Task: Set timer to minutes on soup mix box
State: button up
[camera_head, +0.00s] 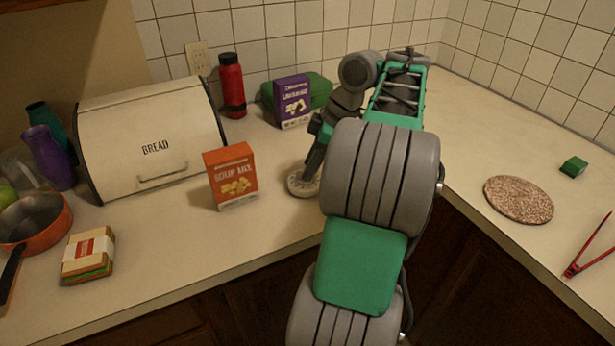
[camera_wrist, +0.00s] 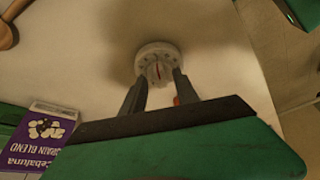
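The soup mix box (camera_head: 226,193) is orange and stands upright on the counter, left of my arm. The timer is a round, pale dial (camera_head: 298,186) lying flat on the counter just right of the box. It is partly hidden by my gripper (camera_head: 309,174). In the wrist view, the timer (camera_wrist: 146,52) has dark marks on its rim and a central knob with a red line. My gripper's two fingers (camera_wrist: 160,78) are apart, one on each side of the knob. I cannot tell whether they touch it. The box's printed time is not readable.
A purple box (camera_head: 292,101) and red bottle (camera_head: 231,84) stand behind. A bread box (camera_head: 110,118), orange pan (camera_head: 55,222) and sandwich (camera_head: 89,258) are at left. A round trivet (camera_head: 518,200), green block (camera_head: 573,166) and red tongs (camera_head: 588,258) lie at right.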

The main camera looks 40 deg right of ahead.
jog(key=shift+w+a+f, duration=0.15)
jog(key=shift+f, duration=0.25)
grip_shut()
dwell(0.4)
